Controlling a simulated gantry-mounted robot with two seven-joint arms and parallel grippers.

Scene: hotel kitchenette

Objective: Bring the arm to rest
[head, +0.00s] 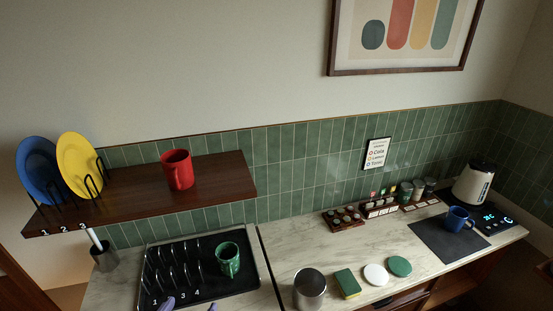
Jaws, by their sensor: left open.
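My left gripper (190,305) shows only as two purple fingertips at the bottom edge of the head view. The tips are apart, with nothing visible between them. They are at the front of the black drying rack tray (205,295), below a green mug (228,261) that stands in the tray's right part. The rest of the left arm is below the frame. My right gripper is not in the head view.
A wooden shelf (225,180) holds a red mug (177,170), a blue plate (37,170) and a yellow plate (78,165). The counter has a metal canister (310,289), a sponge (347,283), a blue mug (459,218) and a kettle (473,185).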

